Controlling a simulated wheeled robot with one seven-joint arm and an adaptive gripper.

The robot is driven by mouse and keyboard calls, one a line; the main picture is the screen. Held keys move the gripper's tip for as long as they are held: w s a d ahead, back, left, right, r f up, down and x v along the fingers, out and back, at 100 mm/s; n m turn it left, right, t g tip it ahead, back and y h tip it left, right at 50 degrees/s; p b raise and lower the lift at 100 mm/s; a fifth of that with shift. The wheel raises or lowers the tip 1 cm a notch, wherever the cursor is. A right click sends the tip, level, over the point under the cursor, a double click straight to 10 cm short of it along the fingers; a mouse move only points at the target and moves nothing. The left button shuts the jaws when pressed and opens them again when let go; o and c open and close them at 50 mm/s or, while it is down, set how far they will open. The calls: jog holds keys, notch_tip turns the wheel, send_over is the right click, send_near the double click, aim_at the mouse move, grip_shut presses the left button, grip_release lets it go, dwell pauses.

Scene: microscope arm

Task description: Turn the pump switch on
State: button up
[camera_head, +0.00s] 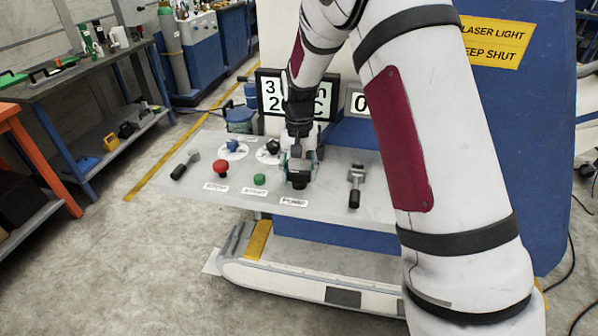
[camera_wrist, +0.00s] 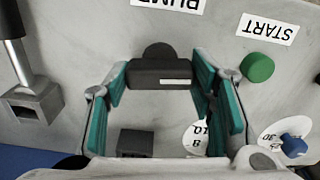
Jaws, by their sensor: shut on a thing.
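The pump switch (camera_wrist: 160,73) is a black block with a rounded end and a small white mark, beside the PUMP label (camera_wrist: 170,4), which is cut off by the frame edge. My gripper (camera_wrist: 160,76) has its teal-padded fingers on both sides of the switch, shut on it. In the head view my gripper (camera_head: 298,160) reaches down to the panel, and the black switch end (camera_head: 299,180) shows just below it, above the PUMP label (camera_head: 294,202). My fingers hide part of the switch in the head view.
The grey panel (camera_head: 325,203) carries a red button (camera_head: 220,168), a green START button (camera_head: 259,180), a blue knob (camera_head: 232,146), a black knob (camera_head: 272,147), and levers at the left (camera_head: 183,166) and right (camera_head: 356,180). A display (camera_head: 270,94) stands behind. My arm covers the right side.

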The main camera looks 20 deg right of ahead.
aim_at(299, 172)
jog(key=shift+m, duration=0.6)
jog(key=o, duration=1.2)
jog(key=shift+c, duration=0.2)
notch_tip(299, 172, up, 12)
